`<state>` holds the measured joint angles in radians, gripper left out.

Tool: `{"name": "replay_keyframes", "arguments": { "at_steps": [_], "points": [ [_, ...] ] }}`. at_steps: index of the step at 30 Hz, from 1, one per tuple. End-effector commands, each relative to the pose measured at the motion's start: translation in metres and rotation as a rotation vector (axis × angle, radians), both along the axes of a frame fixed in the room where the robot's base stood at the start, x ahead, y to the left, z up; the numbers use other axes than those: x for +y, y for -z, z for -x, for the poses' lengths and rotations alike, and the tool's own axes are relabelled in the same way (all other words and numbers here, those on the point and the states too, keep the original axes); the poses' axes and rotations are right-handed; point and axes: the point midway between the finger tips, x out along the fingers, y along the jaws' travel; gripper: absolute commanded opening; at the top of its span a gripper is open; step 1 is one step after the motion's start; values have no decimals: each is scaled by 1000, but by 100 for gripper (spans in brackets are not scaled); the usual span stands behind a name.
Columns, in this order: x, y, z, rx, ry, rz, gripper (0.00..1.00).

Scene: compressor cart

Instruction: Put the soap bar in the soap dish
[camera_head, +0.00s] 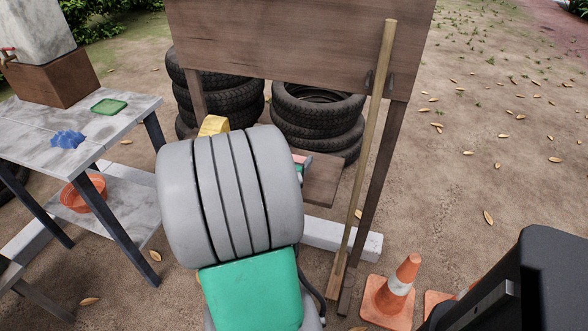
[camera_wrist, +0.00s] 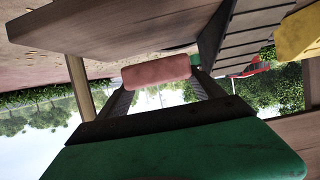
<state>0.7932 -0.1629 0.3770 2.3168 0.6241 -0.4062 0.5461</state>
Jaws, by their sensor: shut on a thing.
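A pink soap bar (camera_wrist: 156,71) is held between the two fingers of my gripper (camera_wrist: 160,84) in the wrist view, lying across the fingertips. In the head view my arm hides the gripper and most of what it holds. A flat green soap dish (camera_head: 109,106) lies on the grey-topped table (camera_head: 132,103) at the left in the head view, its hollow empty. The gripper is apart from the dish, on the right side of it behind my arm.
A blue crumpled thing (camera_head: 68,139) lies near the dish, with a brown block (camera_head: 52,78) behind. An orange basket (camera_head: 84,192) is on the lower shelf. A wooden board (camera_head: 285,45), a leaning pole (camera_head: 366,140), stacked tyres (camera_head: 235,100) and cones (camera_head: 394,290) stand around my arm.

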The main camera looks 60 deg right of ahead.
Motion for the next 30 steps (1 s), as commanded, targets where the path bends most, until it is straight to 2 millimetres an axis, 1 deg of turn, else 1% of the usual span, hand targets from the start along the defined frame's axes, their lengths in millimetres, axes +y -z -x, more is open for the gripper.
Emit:
{"name": "replay_keyframes", "arguments": {
  "at_steps": [3,6,7,9,15,19,20,27,30],
  "points": [
    [-11,15,6,0,3,0,33],
    [-10,36,4,3,-1,-2,33],
    [-10,40,4,2,-1,-1,33],
    [-10,43,4,0,-1,1,33],
    [-10,42,4,-1,-1,3,33],
    [-10,46,4,-1,-1,2,33],
    [-10,46,4,-1,-1,2,78],
    [-10,45,4,0,0,1,97],
    [-10,45,4,0,0,1,99]
  ]
}}
